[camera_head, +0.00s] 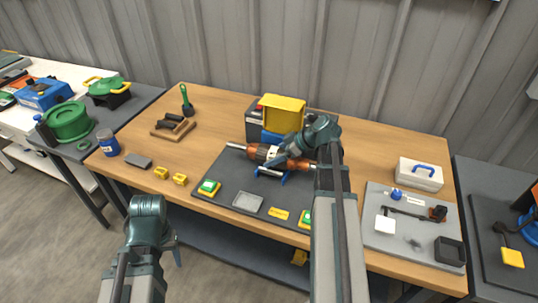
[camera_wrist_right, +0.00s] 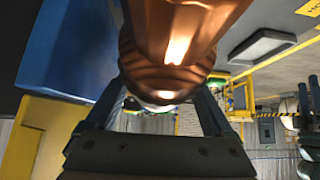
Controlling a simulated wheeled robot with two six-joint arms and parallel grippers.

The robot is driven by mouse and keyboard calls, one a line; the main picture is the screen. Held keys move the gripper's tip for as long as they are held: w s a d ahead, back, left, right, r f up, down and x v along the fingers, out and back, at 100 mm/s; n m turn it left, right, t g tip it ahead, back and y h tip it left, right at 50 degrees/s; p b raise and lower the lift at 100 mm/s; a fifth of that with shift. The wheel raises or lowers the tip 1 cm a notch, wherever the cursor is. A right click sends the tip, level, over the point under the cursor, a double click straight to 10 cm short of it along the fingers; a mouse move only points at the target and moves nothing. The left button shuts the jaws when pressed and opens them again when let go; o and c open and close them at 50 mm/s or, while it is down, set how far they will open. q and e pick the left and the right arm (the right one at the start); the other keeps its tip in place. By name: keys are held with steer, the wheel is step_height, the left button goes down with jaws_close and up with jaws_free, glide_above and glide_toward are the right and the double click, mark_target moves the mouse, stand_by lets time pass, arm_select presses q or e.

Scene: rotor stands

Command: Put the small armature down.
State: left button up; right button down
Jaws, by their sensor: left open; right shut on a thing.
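The small armature (camera_head: 258,152), with copper-orange windings and a steel shaft, lies roughly level over the dark mat. My right gripper (camera_head: 280,158) is shut on it; the wrist view shows its copper body (camera_wrist_right: 178,50) filling the space between the fingers. A blue stand (camera_head: 268,173) shows just below the armature. I cannot tell whether the armature touches it. My right forearm hides part of the mat and whatever lies behind it. My left gripper (camera_head: 172,250) is open and empty, in front of the table's front edge.
The dark mat (camera_head: 222,175) also bears green-topped boxes (camera_head: 208,187), a grey tray (camera_head: 247,201) and a yellow label (camera_head: 279,213). A yellow-and-grey machine (camera_head: 283,109) stands behind. Yellow blocks (camera_head: 179,179) lie to the left; a grey board (camera_head: 375,240) lies to the right.

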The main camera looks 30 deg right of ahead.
steer(key=shift+f, duration=0.15)
steer(key=shift+f, duration=0.2)
jaws_free()
steer(key=shift+r, duration=0.2)
steer(key=p+v, duration=0.8)
steer(key=v, duration=0.3)
steer(key=shift+a+r, duration=0.15)
steer(key=shift+s+d+r+p, duration=0.3)
steer(key=shift+s+d+r, duration=0.05)
